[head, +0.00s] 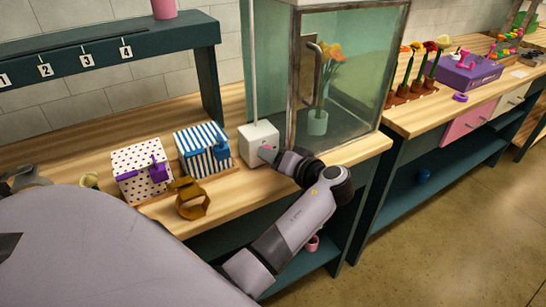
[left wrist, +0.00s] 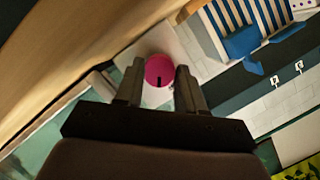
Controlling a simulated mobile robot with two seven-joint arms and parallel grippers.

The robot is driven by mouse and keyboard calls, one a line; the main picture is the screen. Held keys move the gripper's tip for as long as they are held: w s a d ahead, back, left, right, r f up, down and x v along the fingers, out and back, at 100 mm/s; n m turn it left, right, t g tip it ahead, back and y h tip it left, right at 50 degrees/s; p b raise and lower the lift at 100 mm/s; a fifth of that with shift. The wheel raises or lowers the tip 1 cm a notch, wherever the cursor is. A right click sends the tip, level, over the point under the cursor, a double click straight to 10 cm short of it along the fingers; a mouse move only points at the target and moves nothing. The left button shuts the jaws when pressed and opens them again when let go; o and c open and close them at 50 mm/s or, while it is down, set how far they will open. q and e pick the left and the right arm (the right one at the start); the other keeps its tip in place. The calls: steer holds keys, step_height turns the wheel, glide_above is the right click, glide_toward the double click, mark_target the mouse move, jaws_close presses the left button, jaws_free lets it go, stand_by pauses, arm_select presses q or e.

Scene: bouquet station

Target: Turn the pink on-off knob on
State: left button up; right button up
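The pink knob (left wrist: 159,69) is round with a short black mark near its lower edge in the left wrist view. It sits on the front of a small white box (head: 259,136) beside the glass cabinet, and a bit of the knob also shows in the head view (head: 265,148). My left gripper (left wrist: 159,82) has its two fingers apart, one on each side of the knob. The gaps are very narrow, and I cannot see firm contact. In the head view my left gripper (head: 269,154) is right at the box's front. My right gripper is not in view.
The glass cabinet (head: 345,75) with a flower vase stands just right of the box. A blue-striped box (head: 203,148), a purple-dotted box (head: 140,172) and a brown tape-like holder (head: 190,199) stand to the left. The table's front edge lies below my wrist.

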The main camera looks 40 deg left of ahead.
arm_select(q)
steer(key=shift+w+m, duration=0.1)
steer(key=shift+m, duration=0.2)
steer(key=shift+m+g+y, duration=0.3)
steer(key=shift+m+y, duration=0.1)
steer(key=shift+m, duration=0.3)
steer(key=shift+w+f+m+g+y, duration=0.1)
steer(key=shift+m+g+y, duration=0.5)
steer(key=shift+m, duration=1)
steer(key=o, duration=0.8)
steer(key=shift+c, duration=0.2)
steer(key=shift+d, duration=0.1)
